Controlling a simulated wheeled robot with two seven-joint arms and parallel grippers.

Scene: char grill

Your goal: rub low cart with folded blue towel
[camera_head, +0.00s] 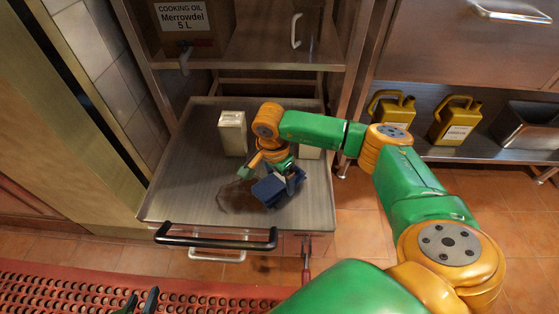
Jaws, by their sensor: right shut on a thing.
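The low cart (185,195) is a flat metal top with a black handle at its front edge. A dark brown smear marks the middle of it. My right arm reaches over from the right. My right gripper (285,180) is shut on the folded blue towel (268,191), which is on or just above the cart top, right beside the smear; the exact contact is hard to tell. The fingertips are partly hidden. My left gripper (140,297) shows only its two dark fingertips at the bottom left edge, apart and empty, above the red mat.
Yellow jugs (457,121) stand on the right shelf. A red perforated mat (60,290) lies in front.

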